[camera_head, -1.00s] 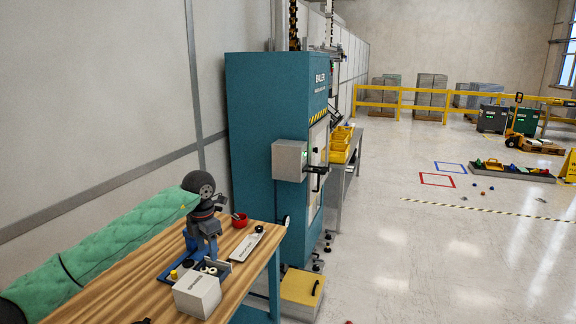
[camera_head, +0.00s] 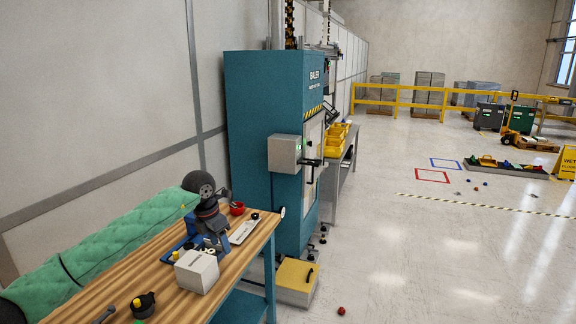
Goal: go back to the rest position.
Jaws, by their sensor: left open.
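My left arm, in a green padded sleeve, comes in from the left to a dark wrist. My left gripper (camera_head: 217,246) points down over the wooden workbench (camera_head: 243,262) and is open, with nothing visible between its fingers. It overlaps a blue tray (camera_head: 178,251) in the picture; whether it touches the tray is unclear. A white box (camera_head: 197,271) stands just in front of the gripper. My right gripper is not in view.
A red bowl (camera_head: 237,209) and a white plate (camera_head: 243,230) lie near the gripper. A dark round item with a yellow knob (camera_head: 145,303) lies nearer. The teal baler (camera_head: 250,130) stands behind the bench.

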